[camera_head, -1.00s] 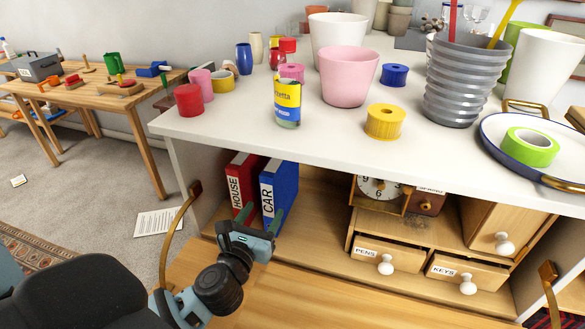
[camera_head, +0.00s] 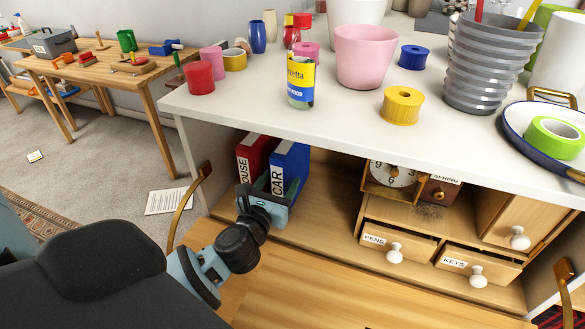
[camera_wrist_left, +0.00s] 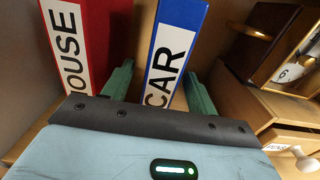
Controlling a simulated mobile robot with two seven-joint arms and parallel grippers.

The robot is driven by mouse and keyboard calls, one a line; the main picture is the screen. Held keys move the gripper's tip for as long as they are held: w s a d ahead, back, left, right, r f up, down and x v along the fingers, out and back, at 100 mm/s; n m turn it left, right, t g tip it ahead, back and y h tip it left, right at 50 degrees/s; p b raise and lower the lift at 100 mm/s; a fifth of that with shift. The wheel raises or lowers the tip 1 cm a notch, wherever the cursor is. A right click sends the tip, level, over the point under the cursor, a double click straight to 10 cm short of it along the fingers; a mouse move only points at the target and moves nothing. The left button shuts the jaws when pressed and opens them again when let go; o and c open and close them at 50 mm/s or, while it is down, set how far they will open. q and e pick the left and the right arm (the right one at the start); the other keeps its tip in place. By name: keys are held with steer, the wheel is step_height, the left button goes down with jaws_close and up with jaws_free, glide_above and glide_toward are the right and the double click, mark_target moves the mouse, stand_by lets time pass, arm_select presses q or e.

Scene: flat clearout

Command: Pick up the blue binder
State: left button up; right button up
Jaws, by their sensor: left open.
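The blue binder (camera_head: 291,170), with CAR on its white spine label, stands upright on the lower shelf under the white top. A red binder (camera_head: 256,152) labelled HOUSE stands just left of it. My left gripper (camera_head: 266,186) is open in front of the blue binder's lower spine. In the left wrist view, the blue binder (camera_wrist_left: 177,45) lies between the two green fingers, one on each side, and the red binder (camera_wrist_left: 80,40) is left of the left finger. I cannot tell whether either finger touches the blue binder. My right gripper is not in view.
A clock (camera_head: 391,177) and a drawer unit with a PENS drawer (camera_head: 396,241) stand to the right on the shelf. The white top (camera_head: 340,117) overhangs the binders and holds a bottle (camera_head: 301,80) and pots. Shelf room right of the blue binder is free.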

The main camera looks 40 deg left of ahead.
mark_target(292, 168)
arm_select(q)
steer(key=b+x, duration=0.1)
steer(key=x, duration=0.3)
steer(key=shift+w, duration=0.25)
steer(key=c, duration=1)
jaws_close()
steer(key=shift+r, duration=0.1)
